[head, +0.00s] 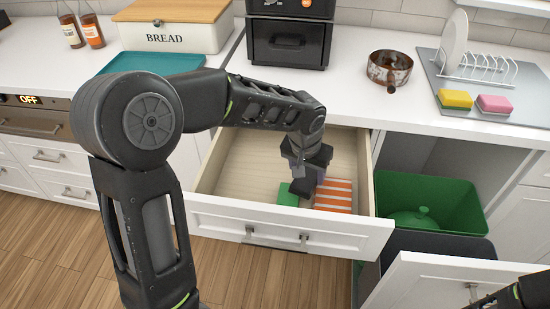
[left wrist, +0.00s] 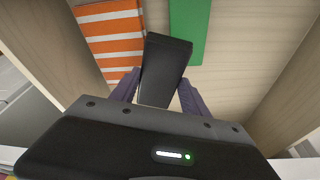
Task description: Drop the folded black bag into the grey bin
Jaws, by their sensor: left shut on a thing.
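The folded black bag (left wrist: 166,60) is a dark flat block between the purple fingers of my left gripper (left wrist: 158,92), which is shut on it. In the head view my left gripper (head: 306,174) reaches down inside the open drawer, over its front part. The bag is hard to make out there against the dark gripper. The grey bin (head: 440,243) is dark grey and stands in the pulled-out cabinet to the right of the drawer. Its inside is hidden from this angle. Part of my right arm (head: 535,290) shows at the lower right corner; its jaws are not clear.
The open drawer (head: 235,170) also holds an orange-and-white striped cloth (head: 333,196) and a green folded item (head: 287,196). A green bin (head: 470,208) with a green bag inside stands behind the grey bin. The drawer's right wall and front lie between my left gripper and the bins.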

